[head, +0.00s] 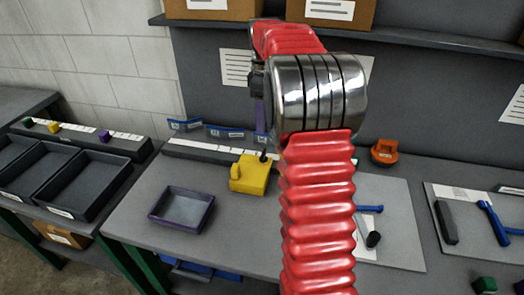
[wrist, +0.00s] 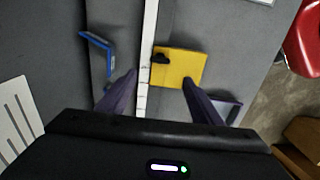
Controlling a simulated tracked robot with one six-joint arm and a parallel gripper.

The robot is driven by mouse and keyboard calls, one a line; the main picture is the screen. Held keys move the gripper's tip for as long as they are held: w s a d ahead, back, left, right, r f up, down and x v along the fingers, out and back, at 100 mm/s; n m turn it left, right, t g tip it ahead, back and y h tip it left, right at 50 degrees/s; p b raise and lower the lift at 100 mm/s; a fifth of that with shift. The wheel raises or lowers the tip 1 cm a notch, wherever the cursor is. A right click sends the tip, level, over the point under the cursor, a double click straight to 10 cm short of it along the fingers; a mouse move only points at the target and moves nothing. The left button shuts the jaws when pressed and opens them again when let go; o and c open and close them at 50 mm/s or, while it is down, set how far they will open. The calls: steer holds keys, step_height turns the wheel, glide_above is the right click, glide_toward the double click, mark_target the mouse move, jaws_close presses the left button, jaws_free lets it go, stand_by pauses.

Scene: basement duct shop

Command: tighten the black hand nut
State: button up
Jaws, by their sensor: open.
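A yellow block (head: 250,175) stands on the grey bench, left of my red arm in the head view. A small black part, which looks like the black hand nut (head: 264,156), sits at its upper right edge. In the wrist view the yellow block (wrist: 182,68) lies ahead of my fingers, with the black nut (wrist: 160,58) at its upper left. My gripper (wrist: 160,78) is open, its two purple fingers spread and empty, apart from the nut. In the head view my arm mostly hides the gripper.
A purple-rimmed tray (head: 155,214) stands left of the block. A white labelled strip (head: 205,152) and blue-edged holders (head: 224,132) run behind it. An orange object (head: 384,151) and boards with tools (head: 462,215) lie right. Dark bins (head: 77,182) stand far left.

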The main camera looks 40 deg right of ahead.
mark_target(263, 152)
step_height(263, 152, down, 14)
steer(key=shift+r, duration=0.25)
stand_by(0.4)
steer(key=shift+c, duration=0.6)
steer(key=c, duration=0.9)
steer(key=shift+a, duration=0.2)
steer(key=shift+c, duration=0.2)
steer(key=shift+d, duration=0.15)
